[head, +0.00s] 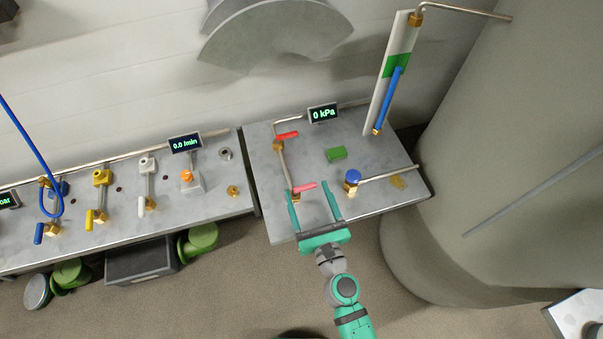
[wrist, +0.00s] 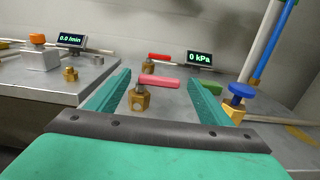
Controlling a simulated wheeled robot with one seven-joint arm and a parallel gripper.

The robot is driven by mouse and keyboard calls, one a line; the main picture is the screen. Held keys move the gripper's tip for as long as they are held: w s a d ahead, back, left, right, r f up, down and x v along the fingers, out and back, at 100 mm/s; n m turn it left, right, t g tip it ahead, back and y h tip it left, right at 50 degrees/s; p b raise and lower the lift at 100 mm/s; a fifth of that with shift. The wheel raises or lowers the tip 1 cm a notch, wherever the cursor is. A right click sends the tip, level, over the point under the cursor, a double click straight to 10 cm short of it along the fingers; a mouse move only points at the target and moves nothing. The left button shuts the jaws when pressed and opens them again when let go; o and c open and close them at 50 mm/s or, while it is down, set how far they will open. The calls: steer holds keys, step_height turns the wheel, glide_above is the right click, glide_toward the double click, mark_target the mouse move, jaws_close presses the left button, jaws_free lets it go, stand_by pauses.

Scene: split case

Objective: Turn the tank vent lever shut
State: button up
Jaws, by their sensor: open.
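Two red levers sit on brass valves on the right grey bench; no label shows which is the tank vent lever. The nearer, pinkish lever (head: 305,187) points right from its brass body (head: 295,197). The farther red lever (head: 287,135) also points right, near the back pipe. My gripper (head: 309,191) is open and empty at the bench's front edge. In the wrist view the nearer lever (wrist: 160,82) and its brass valve (wrist: 140,98) appear between my two fingers, ahead of them. I cannot tell whether a finger touches it. The farther lever (wrist: 158,57) shows behind.
A blue round knob (head: 353,175) on a brass valve stands right of my gripper, with a pipe toward the big tank (head: 480,170). A green block (head: 337,154) lies behind. A display (head: 323,113) reads 0 kPa. The left bench (head: 120,215) carries several other valves.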

steer(key=shift+x, duration=3.55)
steer(key=shift+c, duration=0.5)
steer(key=c, duration=0.9)
